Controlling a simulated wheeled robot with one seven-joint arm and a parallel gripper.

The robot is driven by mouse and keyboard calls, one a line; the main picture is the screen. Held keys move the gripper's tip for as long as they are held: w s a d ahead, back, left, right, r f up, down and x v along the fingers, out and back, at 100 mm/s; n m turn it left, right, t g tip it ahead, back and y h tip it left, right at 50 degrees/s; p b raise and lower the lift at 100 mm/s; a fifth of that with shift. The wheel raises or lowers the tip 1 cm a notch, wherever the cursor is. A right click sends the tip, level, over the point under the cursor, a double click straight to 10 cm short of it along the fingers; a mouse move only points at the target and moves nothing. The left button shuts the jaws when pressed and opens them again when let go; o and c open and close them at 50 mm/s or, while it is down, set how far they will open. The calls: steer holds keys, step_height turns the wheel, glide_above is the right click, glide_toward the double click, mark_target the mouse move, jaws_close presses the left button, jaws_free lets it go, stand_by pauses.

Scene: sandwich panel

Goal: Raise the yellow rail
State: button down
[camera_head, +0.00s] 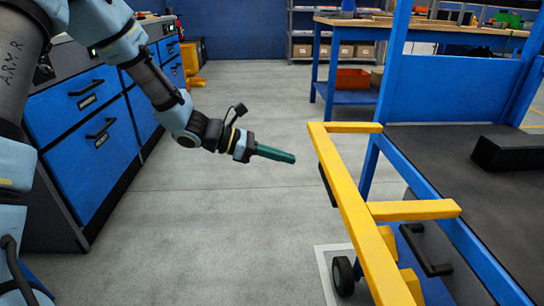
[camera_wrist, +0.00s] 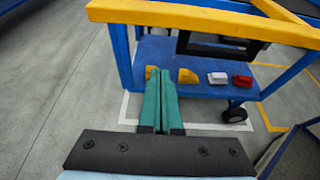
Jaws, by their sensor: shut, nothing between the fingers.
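The yellow rail (camera_head: 354,210) runs along the near left side of a blue cart, with short yellow arms reaching right from it. In the wrist view the yellow rail (camera_wrist: 200,18) crosses the top of the picture, beyond my fingertips. My gripper (camera_head: 293,158) has green fingers, shut and empty, pointing right toward the rail. In the head view a gap of floor shows between the fingertips and the rail. In the wrist view my gripper (camera_wrist: 160,72) shows its fingers pressed together, below the rail in the picture. A black handle (camera_wrist: 225,45) hangs beneath the rail.
The cart's blue lower shelf (camera_wrist: 205,88) carries small yellow, white and red items. A black wheel (camera_head: 343,275) stands at its corner. Blue drawer cabinets (camera_head: 90,140) stand at left. A blue workbench (camera_head: 345,96) stands behind. The grey floor between is clear.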

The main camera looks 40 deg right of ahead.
steer(key=shift+s+d+r+b, duration=0.2)
steer(key=shift+s+d+r, duration=0.15)
steer(key=shift+s+d, duration=0.25)
steer(key=shift+s+d+r+b, duration=0.15)
steer(key=shift+s+d+r, duration=0.25)
steer(key=shift+d, duration=0.3)
steer(key=shift+s+d+r+b, duration=0.2)
steer(key=shift+s+d+r, duration=0.2)
steer(key=shift+d, duration=0.25)
steer(key=r+p, duration=0.1)
steer(key=p, duration=0.1)
steer(key=shift+r+y+p, duration=0.1)
steer(key=shift+y+p, duration=0.2)
